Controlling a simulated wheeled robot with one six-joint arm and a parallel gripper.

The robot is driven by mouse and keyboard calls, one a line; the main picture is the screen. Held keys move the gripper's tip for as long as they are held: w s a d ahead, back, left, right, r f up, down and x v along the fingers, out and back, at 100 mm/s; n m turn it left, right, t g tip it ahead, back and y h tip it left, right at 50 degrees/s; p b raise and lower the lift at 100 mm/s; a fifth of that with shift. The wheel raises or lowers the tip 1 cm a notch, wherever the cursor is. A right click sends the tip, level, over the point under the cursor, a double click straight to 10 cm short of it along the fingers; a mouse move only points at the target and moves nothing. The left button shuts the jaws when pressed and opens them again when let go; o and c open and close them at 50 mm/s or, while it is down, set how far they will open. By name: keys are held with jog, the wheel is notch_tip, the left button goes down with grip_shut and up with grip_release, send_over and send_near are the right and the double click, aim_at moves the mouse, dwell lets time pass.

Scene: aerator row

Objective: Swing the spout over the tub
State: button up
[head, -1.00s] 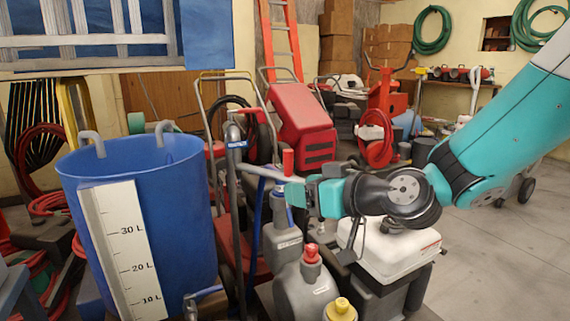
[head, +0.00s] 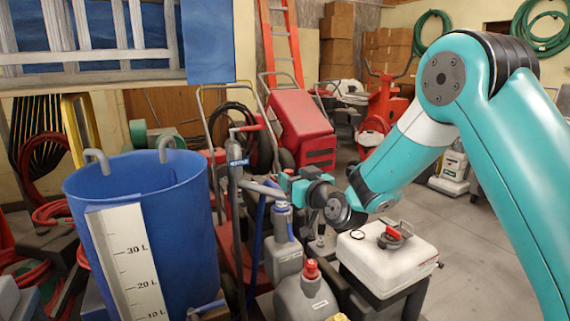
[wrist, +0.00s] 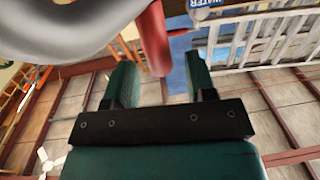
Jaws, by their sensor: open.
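The blue tub (head: 180,215), with a white litre scale, stands at the left in the head view. Beside it on the right rises a dark upright pipe (head: 233,185) with a blue label. A grey spout (head: 262,188) runs from this pipe to the right, away from the tub. A red handle (head: 250,127) shows at the pipe's top. My gripper (head: 287,184) is at the spout's right end; contact there is unclear. In the wrist view my gripper (wrist: 159,66) is open, with a red handle (wrist: 153,35) reaching between its fingers and a grey curved pipe (wrist: 65,35) close by.
Grey bottles (head: 305,297) with coloured caps stand below my gripper. A white lidded container (head: 385,265) is to their right. A red machine (head: 303,130) stands behind. A railing (head: 85,40) hangs at upper left. Open floor lies at the right.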

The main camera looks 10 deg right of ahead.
aim_at(273, 192)
jog(key=shift+x, duration=2.3)
jog(key=shift+c, duration=0.3)
grip_shut()
